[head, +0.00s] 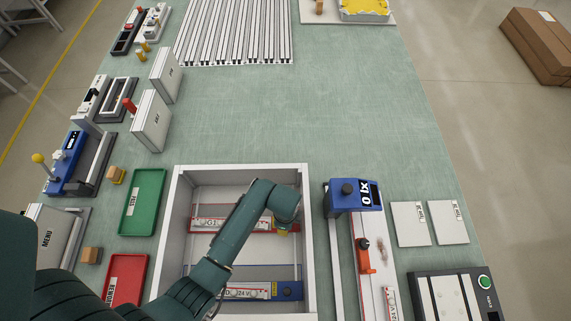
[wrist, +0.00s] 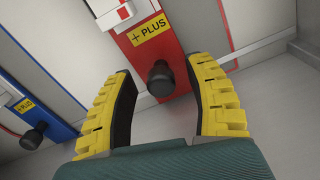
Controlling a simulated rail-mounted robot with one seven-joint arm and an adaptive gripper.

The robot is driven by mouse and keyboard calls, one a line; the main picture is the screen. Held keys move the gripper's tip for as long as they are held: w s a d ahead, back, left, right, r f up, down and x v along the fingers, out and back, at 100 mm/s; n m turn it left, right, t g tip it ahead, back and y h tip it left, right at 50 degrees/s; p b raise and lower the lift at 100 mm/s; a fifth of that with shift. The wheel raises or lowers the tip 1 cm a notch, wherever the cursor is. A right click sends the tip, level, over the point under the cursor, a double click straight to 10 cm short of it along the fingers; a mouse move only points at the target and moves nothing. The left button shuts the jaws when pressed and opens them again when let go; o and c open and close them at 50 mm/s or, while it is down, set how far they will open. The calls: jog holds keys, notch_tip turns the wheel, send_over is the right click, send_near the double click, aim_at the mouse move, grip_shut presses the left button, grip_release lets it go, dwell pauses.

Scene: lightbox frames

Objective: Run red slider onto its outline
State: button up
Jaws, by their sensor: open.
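The red slider (wrist: 137,62) is a flat red bar with a yellow PLUS label and a black knob (wrist: 160,78). It lies crosswise in the white open box (head: 169,240) in the head view, partly behind my arm. My gripper (wrist: 161,72) is open, its yellow fingers to the left and right of the knob.
The box walls stand close around my gripper. A green tray (head: 143,203) and a red tray (head: 126,279) lie to the left. A blue-ended device (head: 352,196) stands to the right.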

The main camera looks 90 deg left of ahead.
jog(key=shift+f, duration=0.6)
grip_shut()
